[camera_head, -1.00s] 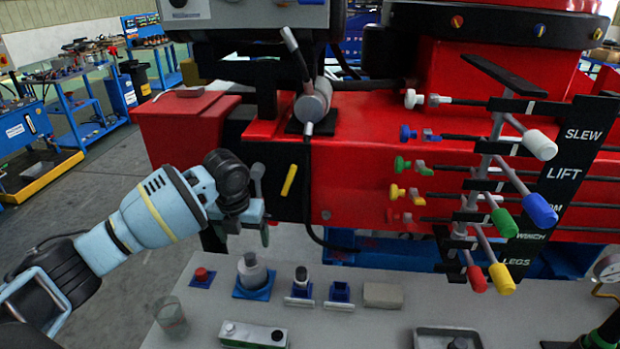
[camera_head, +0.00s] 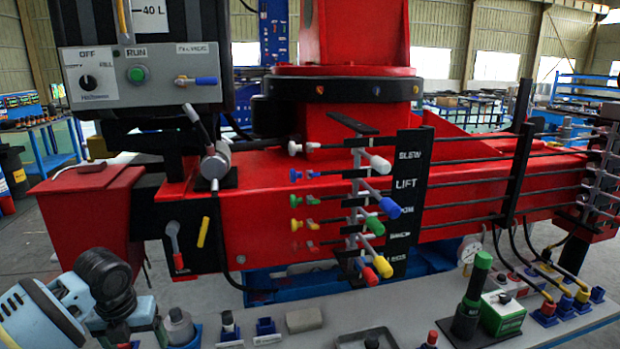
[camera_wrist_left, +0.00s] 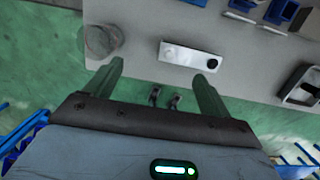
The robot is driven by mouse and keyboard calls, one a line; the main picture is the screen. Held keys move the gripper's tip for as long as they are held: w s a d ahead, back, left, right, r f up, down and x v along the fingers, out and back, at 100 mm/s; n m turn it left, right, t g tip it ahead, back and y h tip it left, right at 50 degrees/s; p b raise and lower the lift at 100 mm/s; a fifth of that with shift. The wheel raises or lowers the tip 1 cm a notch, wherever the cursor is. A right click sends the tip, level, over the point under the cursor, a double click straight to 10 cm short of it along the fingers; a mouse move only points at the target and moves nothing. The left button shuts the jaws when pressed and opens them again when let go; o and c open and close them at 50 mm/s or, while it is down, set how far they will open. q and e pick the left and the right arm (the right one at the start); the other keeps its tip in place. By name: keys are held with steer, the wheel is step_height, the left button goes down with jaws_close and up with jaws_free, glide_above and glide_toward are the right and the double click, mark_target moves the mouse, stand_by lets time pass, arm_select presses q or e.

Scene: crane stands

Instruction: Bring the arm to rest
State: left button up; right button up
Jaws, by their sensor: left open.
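My left arm (camera_head: 45,312) shows at the lower left of the head view, beside the near edge of the red crane base. Its gripper is mostly hidden at the bottom of that view. In the left wrist view my left gripper (camera_wrist_left: 158,82) is open, its two green fingers apart with nothing between them. The fingers point toward the edge of the grey bench (camera_wrist_left: 135,68), over green floor. My right gripper is not in view.
The red crane (camera_head: 270,200) carries levers with coloured knobs (camera_head: 388,208) and a yellow-handled lever (camera_head: 203,232). A control box (camera_head: 140,75) hangs above left. The bench holds a green-black cylinder (camera_head: 472,300), a green box (camera_head: 502,313) and a dark tray (camera_head: 366,338).

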arm_select(q)
steer(key=s+d+f+n+h, duration=0.2)
steer(key=s+d+f+n, duration=0.9)
steer(key=s+d+f, duration=0.6)
steer(key=s+a+n+g+y, duration=0.1)
steer(key=s+a+n, duration=0.2)
steer(key=s+n, duration=0.9)
steer(key=s+a+n, duration=0.3)
steer(key=s+n, duration=0.6)
steer(key=s, duration=0.7)
steer(key=w+d+f+t+h+p, duration=0.1)
steer(key=w+d+f+t+p, duration=0.1)
steer(key=w+f+t, duration=0.5)
steer(key=shift+w+d+m+t, duration=0.3)
steer(key=shift+w+d+t, duration=0.2)
steer(key=shift+w+d, duration=0.15)
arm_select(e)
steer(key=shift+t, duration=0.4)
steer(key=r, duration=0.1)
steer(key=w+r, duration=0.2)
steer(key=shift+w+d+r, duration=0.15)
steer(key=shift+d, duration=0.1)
